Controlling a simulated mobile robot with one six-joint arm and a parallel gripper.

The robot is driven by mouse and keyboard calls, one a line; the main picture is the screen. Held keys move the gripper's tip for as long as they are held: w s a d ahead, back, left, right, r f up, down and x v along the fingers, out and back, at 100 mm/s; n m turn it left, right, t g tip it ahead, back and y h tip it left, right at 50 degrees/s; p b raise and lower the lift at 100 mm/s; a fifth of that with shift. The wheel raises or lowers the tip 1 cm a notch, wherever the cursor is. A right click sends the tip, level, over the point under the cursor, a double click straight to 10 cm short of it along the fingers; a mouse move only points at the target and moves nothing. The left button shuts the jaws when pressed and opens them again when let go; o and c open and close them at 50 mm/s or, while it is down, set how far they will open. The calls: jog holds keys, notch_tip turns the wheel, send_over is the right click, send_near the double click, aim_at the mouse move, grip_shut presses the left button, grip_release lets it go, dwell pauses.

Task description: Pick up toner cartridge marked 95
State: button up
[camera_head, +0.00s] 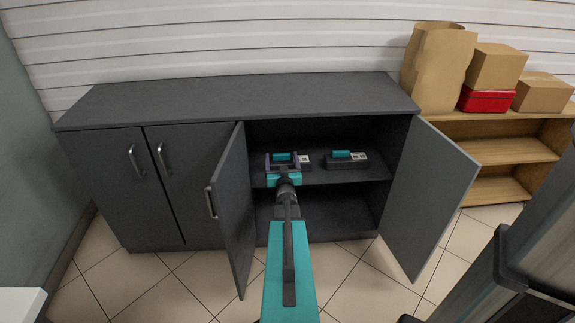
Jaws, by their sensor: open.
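Two dark toner cartridges with teal tops and small white labels lie on the upper shelf (325,176) of the open cabinet. The left cartridge (304,160) is partly hidden by my gripper, and the right cartridge (346,161) is in clear view. The marks on both labels are too small to read, so I cannot tell which is 95. My gripper (285,161) is open in front of the left cartridge. Whether its fingers reach around or touch that cartridge I cannot tell.
The open left door (232,205) and right door (432,195) stand out on either side of my arm. The lower shelf space (335,212) looks empty. The cabinet top (240,97) is clear. A wooden shelf (500,150) at right bears boxes and a paper bag.

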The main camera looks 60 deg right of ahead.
jog(key=shift+w+d, duration=0.2)
jog(key=shift+d, duration=0.1)
jog(key=shift+w+d, duration=0.1)
jog(key=shift+b+x, duration=0.7)
jog(key=shift+x, duration=1.75)
jog(key=shift+r, duration=0.25)
jog(key=c, duration=1.6)
